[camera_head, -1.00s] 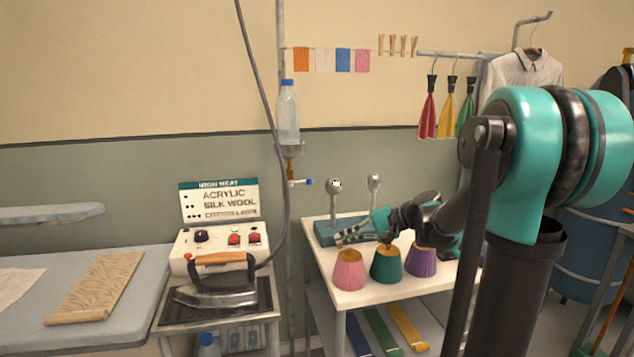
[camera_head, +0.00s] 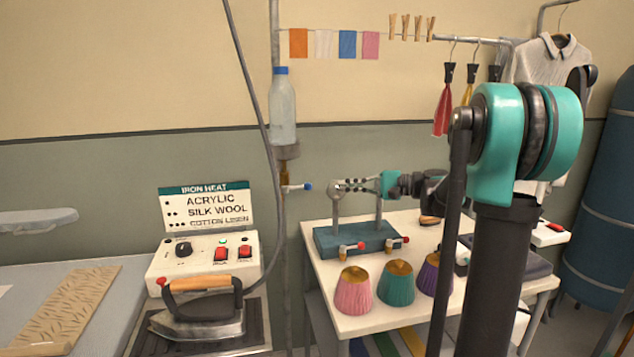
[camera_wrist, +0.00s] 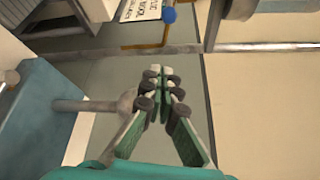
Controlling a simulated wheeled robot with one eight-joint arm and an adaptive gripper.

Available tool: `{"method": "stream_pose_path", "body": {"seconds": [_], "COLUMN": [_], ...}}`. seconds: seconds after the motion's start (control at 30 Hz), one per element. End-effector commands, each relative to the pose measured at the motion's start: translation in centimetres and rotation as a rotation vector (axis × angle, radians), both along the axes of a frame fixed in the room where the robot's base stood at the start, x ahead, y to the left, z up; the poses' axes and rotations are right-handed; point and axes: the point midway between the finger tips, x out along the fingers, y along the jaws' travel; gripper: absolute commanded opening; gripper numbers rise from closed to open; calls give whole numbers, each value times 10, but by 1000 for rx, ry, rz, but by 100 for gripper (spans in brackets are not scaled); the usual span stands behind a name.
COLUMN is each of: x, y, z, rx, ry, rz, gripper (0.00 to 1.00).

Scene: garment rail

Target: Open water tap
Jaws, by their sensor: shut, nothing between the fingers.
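My gripper (camera_head: 345,186) is shut and empty, pointing left at about the tap's height, with a gap to the tap. In the wrist view the closed fingertips (camera_wrist: 158,72) point up, below the blue end.
A teal block (camera_head: 340,238) with two upright posts stands on the white table; its left post (camera_head: 336,212) is close to my fingers. Pink (camera_head: 355,291), teal (camera_head: 396,284) and purple cones stand in front. An iron (camera_head: 205,312) and control box (camera_head: 205,260) are left. A hanging cable (camera_head: 262,110) passes by the bottle.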

Motion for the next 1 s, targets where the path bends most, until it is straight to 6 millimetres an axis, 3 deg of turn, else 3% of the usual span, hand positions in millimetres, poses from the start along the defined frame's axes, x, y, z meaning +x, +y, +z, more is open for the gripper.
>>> {"method": "stream_pose_path", "body": {"seconds": [0.47,0.67,1.0], "x": [1,5,19], "y": [5,33,99], "z": [0,-3,-10], "rx": [1,0,1], "ry": [0,-1,0], "rz": [1,5,5], "gripper": [0,0,0]}}
